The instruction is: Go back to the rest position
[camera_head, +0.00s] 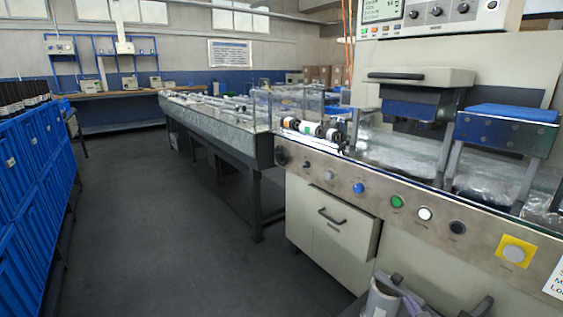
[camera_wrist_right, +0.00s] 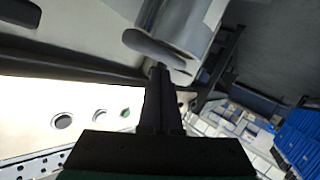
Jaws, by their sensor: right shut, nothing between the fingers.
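My right gripper (camera_wrist_right: 160,70) shows in the right wrist view as two dark fingers closed together, with nothing between them. In the head view, parts of my right arm rise at the bottom edge, in front of the machine's lower cabinet; the fingertips cannot be made out there. The wrapping machine (camera_head: 335,190) stands at the right, with a row of coloured buttons along its steel front panel. Part of the button panel (camera_wrist_right: 80,105) also shows at the left of the right wrist view. My left gripper is in neither view.
The machine's long conveyor (camera_head: 225,125) runs back toward the far wall. Blue crates (camera_head: 28,190) with dark bottles on top line the left side. The grey floor (camera_head: 165,235) between them is clear. A workbench (camera_head: 115,95) stands at the back.

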